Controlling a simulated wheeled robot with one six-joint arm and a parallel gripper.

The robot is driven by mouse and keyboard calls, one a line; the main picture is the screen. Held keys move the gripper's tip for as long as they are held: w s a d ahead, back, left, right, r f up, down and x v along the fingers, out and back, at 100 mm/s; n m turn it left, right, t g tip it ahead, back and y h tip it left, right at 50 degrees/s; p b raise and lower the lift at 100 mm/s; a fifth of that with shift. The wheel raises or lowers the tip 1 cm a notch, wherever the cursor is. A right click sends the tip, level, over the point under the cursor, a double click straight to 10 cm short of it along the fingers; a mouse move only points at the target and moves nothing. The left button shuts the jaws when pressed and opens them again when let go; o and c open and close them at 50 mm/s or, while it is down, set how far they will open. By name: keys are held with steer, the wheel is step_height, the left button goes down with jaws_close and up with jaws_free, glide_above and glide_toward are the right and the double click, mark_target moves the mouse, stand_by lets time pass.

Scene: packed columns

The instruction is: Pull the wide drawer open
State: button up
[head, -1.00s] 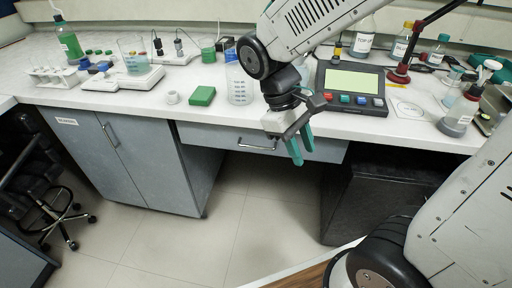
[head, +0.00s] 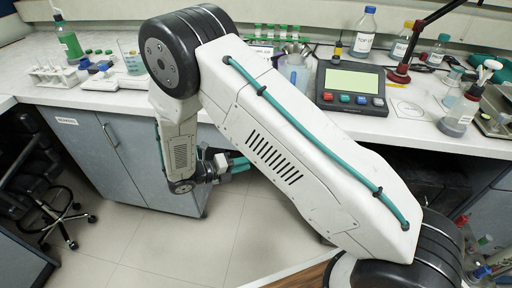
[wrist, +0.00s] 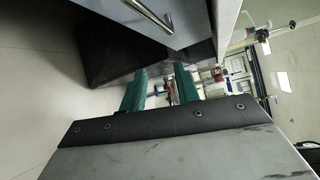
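The wide drawer's grey front (wrist: 192,18) shows at the top of the wrist view, with its metal bar handle (wrist: 150,14) partly cut off by the upper edge. In the head view my arm hides most of the drawer and its handle. My gripper (head: 236,166) is low in front of the cabinets, below the counter. In the wrist view its two green fingers (wrist: 160,90) are apart with nothing held between them. The handle lies beyond and above the fingertips in that picture, not between them.
A grey cupboard (head: 110,155) with an upright handle stands left of my gripper. A dark box-like unit (wrist: 105,50) stands under the counter. The white counter (head: 110,103) carries bottles, racks and a display device (head: 350,85).

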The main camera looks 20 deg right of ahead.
steer(key=w+d+n+t, duration=0.1)
steer(key=w+d+n, duration=0.2)
steer(key=w+d+n+t, duration=0.1)
steer(key=w+d+n, duration=0.1)
steer(key=d+n, duration=0.1)
steer(key=shift+w+d+r+h, duration=0.2)
steer(key=shift+w+h, duration=0.2)
jaws_close()
